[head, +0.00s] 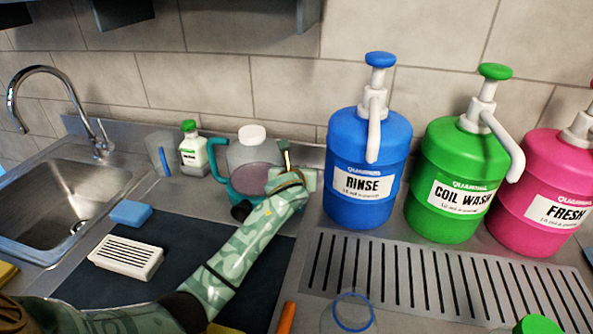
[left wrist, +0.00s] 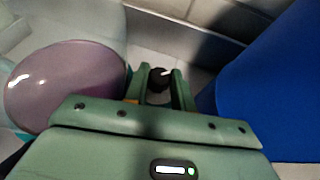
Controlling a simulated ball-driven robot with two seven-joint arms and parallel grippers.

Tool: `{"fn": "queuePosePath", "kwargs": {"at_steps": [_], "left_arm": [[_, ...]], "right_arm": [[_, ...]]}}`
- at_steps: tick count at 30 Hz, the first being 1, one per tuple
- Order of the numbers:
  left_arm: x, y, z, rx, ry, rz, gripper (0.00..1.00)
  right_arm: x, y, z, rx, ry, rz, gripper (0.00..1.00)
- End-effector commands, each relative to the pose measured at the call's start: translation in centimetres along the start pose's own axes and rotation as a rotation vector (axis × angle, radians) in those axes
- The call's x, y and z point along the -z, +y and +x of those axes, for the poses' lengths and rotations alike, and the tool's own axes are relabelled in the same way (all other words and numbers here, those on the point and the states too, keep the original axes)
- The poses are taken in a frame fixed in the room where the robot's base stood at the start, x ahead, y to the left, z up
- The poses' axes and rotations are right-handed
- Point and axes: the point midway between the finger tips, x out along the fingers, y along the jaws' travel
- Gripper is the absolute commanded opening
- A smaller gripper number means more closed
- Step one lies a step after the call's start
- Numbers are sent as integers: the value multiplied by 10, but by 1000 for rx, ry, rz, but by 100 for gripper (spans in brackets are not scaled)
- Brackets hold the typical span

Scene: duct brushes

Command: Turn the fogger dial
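The fogger (head: 258,183) is a teal unit with a clear tank and white cap, standing at the back of the counter. My left gripper (head: 284,160) is beside its right side. In the left wrist view, a black dial (left wrist: 158,78) with a white mark sits between the fingertips of my left gripper (left wrist: 160,82). The tank's purple contents (left wrist: 65,85) show to the left. In the head view the dial is hidden behind my gripper. My right gripper is not in view.
Blue RINSE (head: 365,205), green COIL WASH (head: 450,215) and pink FRESH (head: 545,215) pump jugs stand to the right, the blue one close to my gripper. A sink (head: 70,200) is at left.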

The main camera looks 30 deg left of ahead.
Motion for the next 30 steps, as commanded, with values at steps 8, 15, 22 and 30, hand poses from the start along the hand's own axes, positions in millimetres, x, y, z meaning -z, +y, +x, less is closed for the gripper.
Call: {"fn": "queuePosePath", "kwargs": {"at_steps": [8, 15, 22, 30], "left_arm": [[-8, -2, -3, -102, 7, -42, 2], [0, -4, 0, -252, 1, -105, 2], [1, -3, 1, -260, 1, -107, 2], [0, -3, 1, -259, 1, -107, 34]], "right_arm": [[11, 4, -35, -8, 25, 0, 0], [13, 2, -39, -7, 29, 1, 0], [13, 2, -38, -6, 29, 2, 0], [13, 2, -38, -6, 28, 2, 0]]}}
